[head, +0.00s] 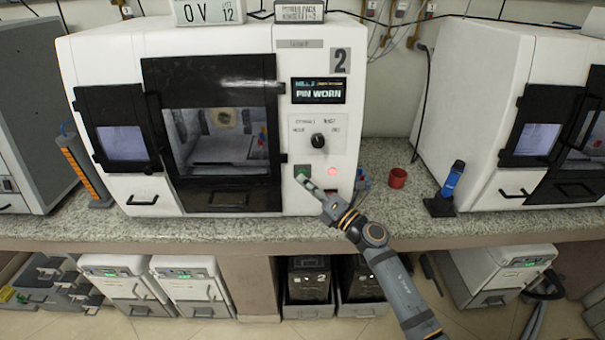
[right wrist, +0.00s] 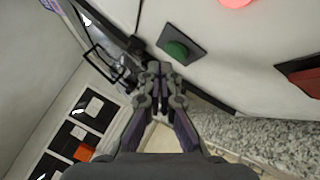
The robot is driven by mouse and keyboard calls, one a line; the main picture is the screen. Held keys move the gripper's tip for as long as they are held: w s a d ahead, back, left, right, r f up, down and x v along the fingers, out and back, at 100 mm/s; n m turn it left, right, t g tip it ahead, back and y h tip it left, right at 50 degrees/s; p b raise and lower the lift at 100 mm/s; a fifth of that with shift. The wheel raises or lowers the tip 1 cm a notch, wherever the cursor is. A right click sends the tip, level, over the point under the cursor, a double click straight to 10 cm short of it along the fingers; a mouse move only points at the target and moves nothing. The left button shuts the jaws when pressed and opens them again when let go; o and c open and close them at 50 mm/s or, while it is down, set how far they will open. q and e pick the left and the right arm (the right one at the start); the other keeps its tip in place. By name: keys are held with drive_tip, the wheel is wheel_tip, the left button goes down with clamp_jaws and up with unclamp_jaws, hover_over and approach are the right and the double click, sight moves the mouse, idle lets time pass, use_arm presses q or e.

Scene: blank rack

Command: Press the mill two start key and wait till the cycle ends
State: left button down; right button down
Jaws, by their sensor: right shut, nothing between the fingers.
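Mill two (head: 215,120) is a white machine with a black-framed window, marked with a large 2. Its small display (head: 318,91) reads "PIN WORN". The green start key (head: 302,171) is low on its front panel; it also shows as a round green button on a dark plate in the right wrist view (right wrist: 177,49). A red light (head: 332,171) glows to its right. My right gripper (head: 308,183) is shut and empty, its tips just below the green key; in the right wrist view they (right wrist: 157,70) look close to it, contact unclear. My left gripper is not in view.
A red cup (head: 397,178) and a blue bottle on a black stand (head: 452,180) stand on the speckled counter (head: 400,222) to the right. Another white mill (head: 500,100) stands at the right. White boxes sit below the counter.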

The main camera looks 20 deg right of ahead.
idle(0.4)
drive_tip(key=shift+w+d, duration=0.15)
drive_tip(key=shift+w, duration=0.3)
